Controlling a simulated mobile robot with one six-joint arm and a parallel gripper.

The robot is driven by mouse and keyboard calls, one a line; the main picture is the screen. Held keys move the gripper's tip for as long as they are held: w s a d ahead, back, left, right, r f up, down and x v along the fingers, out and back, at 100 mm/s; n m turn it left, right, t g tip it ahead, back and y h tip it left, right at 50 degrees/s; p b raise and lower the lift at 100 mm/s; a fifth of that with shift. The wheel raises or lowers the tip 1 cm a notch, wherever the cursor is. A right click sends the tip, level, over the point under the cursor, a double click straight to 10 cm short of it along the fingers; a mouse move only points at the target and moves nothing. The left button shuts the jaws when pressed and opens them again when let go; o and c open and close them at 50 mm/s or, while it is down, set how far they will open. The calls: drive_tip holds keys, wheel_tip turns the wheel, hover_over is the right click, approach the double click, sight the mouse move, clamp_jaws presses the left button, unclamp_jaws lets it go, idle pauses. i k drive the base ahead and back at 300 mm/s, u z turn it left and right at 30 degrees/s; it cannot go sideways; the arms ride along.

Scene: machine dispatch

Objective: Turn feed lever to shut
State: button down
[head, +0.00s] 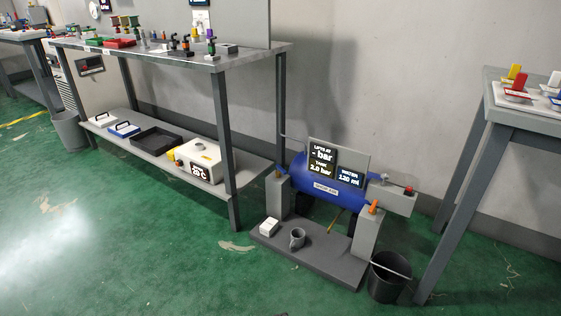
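A blue tank machine (325,187) stands on the floor at centre right, with dark display panels on top. An orange handle (374,207) sits at the top of its right grey post, tilted near upright. A thin yellow bar (334,220) shows slanted below the tank. A red knob (408,190) sits on the grey box at its right end. No label names the feed lever, and I cannot tell which part it is or whether it is open or shut. More small coloured handles (200,38) stand on the left bench, too small to make out. My gripper is not in view.
Green floor (150,240) is clear in front.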

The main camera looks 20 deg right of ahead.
sight(279, 167)
drive_tip(key=z, duration=0.05)
drive_tip(key=i, duration=0.55)
drive_tip(key=u, duration=0.7)
drive_tip(key=i, duration=0.65)
drive_tip(key=u, duration=0.4)
